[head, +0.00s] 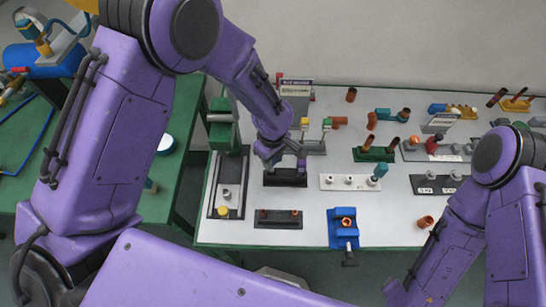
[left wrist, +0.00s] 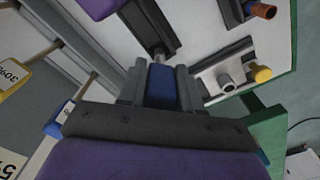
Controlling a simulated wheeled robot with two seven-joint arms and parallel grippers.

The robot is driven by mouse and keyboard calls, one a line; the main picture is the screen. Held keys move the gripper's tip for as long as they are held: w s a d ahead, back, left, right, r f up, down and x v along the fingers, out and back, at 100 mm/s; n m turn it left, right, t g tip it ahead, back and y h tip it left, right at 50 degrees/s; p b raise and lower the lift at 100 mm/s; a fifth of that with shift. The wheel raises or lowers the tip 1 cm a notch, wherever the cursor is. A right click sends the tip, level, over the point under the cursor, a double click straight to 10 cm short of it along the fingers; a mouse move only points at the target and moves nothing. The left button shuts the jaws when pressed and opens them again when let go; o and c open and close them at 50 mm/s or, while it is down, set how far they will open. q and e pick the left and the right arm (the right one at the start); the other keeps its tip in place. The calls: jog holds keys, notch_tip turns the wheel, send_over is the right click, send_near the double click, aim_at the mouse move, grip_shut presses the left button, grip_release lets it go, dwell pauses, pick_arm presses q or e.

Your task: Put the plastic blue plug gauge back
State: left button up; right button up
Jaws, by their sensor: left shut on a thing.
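My left gripper (head: 284,160) points down over the table and is shut on the blue plug gauge. The gauge hangs between the fingers in the left wrist view (left wrist: 162,88), with a grey tip beyond them. In the head view the gauge is mostly hidden by the gripper. A black holder (head: 285,179) lies right below the gripper. A dark holder strip also shows just past the tip in the left wrist view (left wrist: 148,22). I cannot tell whether the tip touches it. My right arm is at the lower right of the head view; its gripper is out of view.
Left of the gripper stands a green-headed gauge stand (head: 222,135) on a dark base. A white block with pegs (head: 340,182) is to the right. A low black holder (head: 277,219) and a blue vise (head: 343,230) are in front. More gauges stand farther right.

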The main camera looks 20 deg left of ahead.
pick_arm(q)
jog(key=shift+f+b, duration=1.15)
jog(key=shift+f, duration=1)
jog(key=o, duration=1)
jog(key=shift+r, duration=0.1)
notch_tip(320, 180, up, 10)
jog(key=shift+r+b, duration=0.2)
jog(key=shift+b, duration=0.6)
